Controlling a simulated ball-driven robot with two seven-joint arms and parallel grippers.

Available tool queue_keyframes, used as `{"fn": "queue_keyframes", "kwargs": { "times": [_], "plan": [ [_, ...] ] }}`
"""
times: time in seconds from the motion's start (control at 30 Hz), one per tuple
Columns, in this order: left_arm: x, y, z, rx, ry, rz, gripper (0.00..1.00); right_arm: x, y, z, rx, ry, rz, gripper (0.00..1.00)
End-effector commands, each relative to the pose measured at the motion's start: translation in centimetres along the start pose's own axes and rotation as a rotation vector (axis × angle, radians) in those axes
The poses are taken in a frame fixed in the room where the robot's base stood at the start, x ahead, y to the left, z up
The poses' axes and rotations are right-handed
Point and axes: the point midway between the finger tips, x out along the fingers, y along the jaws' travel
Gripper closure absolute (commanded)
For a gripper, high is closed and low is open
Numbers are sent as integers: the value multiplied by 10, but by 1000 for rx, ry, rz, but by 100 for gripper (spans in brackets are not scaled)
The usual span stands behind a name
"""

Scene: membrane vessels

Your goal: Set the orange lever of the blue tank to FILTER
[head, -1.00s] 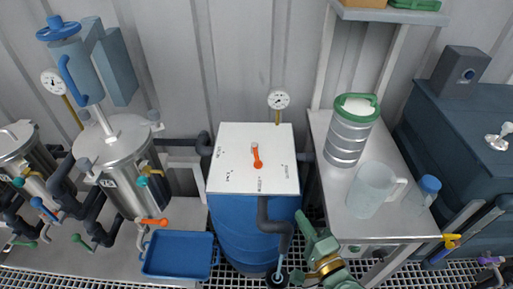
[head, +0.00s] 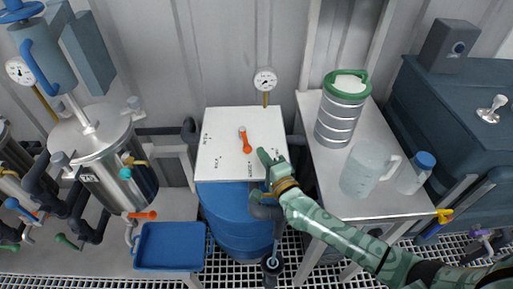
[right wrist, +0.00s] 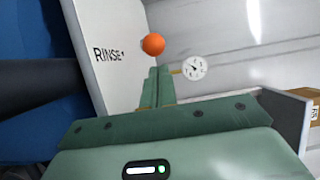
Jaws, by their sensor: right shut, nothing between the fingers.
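The blue tank (head: 235,215) stands in the middle of the head view with a white panel (head: 222,120) on top. The orange lever (head: 244,139) is on the panel, its knobbed end pointing towards the near edge. Small labels surround it, too small to read in the head view. In the right wrist view the orange knob (right wrist: 153,44) shows just beyond my fingertips, and RINSE is legible on the panel. My right gripper (head: 265,155) is shut and empty, over the panel's right part, to the right of the lever and seemingly apart from it. My left gripper is out of view.
A dark pipe (head: 266,211) runs in front of the tank. A gauge (head: 265,80) is behind the panel. At right, a bench holds a green-lidded canister (head: 342,112), a jug (head: 364,172) and a bottle (head: 415,174). A steel vessel (head: 104,150) and a blue tray (head: 170,247) are at left.

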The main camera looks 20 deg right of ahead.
Motion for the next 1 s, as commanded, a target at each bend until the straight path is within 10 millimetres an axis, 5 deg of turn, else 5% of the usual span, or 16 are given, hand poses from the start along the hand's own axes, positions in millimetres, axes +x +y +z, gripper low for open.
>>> {"fn": "queue_keyframes", "kwargs": {
  "times": [0.3, 1.0],
  "plan": [
    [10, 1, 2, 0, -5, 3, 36, 38, 1, 0, 0, 0, 1, 100],
    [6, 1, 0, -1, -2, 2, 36, 41, -1, 4, 2, 45, 1, 100]
  ]
}}
